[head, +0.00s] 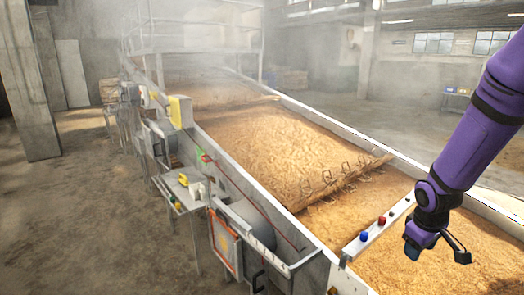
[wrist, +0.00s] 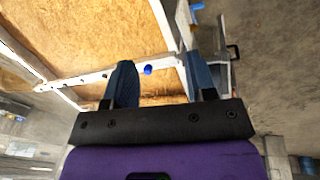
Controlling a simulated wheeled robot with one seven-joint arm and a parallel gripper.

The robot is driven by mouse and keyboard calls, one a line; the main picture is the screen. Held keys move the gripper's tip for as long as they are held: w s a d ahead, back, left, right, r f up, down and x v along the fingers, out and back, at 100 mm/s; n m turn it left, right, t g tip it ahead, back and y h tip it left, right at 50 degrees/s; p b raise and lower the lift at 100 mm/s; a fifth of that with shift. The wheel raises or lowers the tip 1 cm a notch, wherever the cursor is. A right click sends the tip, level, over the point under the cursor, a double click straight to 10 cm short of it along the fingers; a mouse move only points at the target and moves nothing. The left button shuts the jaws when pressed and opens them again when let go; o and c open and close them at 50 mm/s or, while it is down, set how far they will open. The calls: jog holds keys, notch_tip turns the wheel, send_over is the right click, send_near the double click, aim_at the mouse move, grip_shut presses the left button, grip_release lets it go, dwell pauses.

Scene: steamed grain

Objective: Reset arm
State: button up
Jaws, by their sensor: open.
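My gripper (head: 436,250) hangs at the end of my purple arm at the right of the head view, over the near part of the grain bed. In the wrist view my gripper (wrist: 160,78) shows two blue fingers spread wide apart. Nothing is held between them. A pale crossbar (head: 392,214) with a blue knob (head: 364,236) and a red knob (head: 382,220) lies just left of my gripper in the head view. In the wrist view the blue knob (wrist: 147,70) shows between the fingers, apart from them.
A long metal trough (head: 262,205) full of steaming grain (head: 270,150) runs away to the back. Control boxes, including a yellow one (head: 180,111), line its left side. A concrete pillar (head: 30,85) stands at far left. The floor (head: 75,215) at left is clear.

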jog(key=s+a+r+m+t, duration=0.1)
jog(key=s+a+r, duration=0.1)
jog(key=s+r, duration=0.35)
jog(key=s+a+r+m+t, duration=0.1)
jog(key=s+a+r, duration=0.2)
jog(key=r, duration=0.6)
jog(key=s+a+r+m, duration=0.1)
jog(key=s+a+r, duration=0.1)
jog(key=s+r, duration=0.35)
jog(key=s+a+r+m+t+y, duration=0.1)
jog(key=s+a+r, duration=0.2)
jog(key=s+r, duration=0.3)
jog(key=shift+s+a+m+y, duration=0.25)
jog(key=shift+s+m+y, duration=0.05)
jog(key=shift+s, duration=0.5)
jog(key=shift+c, duration=0.7)
jog(key=shift+a, duration=0.1)
